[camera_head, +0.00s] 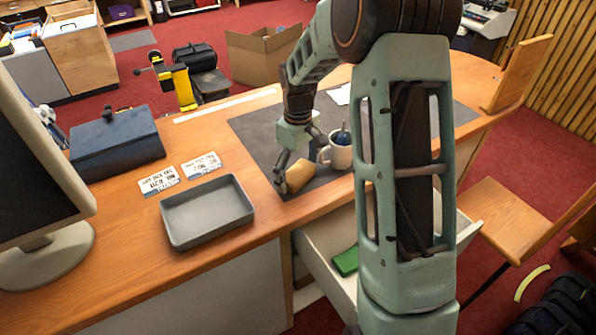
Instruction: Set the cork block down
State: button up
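The tan cork block (299,177) is at the near edge of the dark grey mat on the wooden bench, slanting in the picture. My gripper (297,170) reaches down at the block, with one dark finger along its left side. The other finger is partly hidden near the block's far end. I cannot tell whether the fingers press on the block, or whether its underside touches the mat (262,128).
A white mug (338,153) with a blue item in it stands just right of my gripper. A grey tray (207,212), printed cards (158,181) and a blue box (117,145) are to the left. An open drawer (322,262) holding a green item (345,261) juts out below.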

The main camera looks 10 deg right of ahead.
aim_at(298, 171)
notch_tip(298, 171, up, 12)
jog(key=shift+r, duration=0.15)
dwell(0.6)
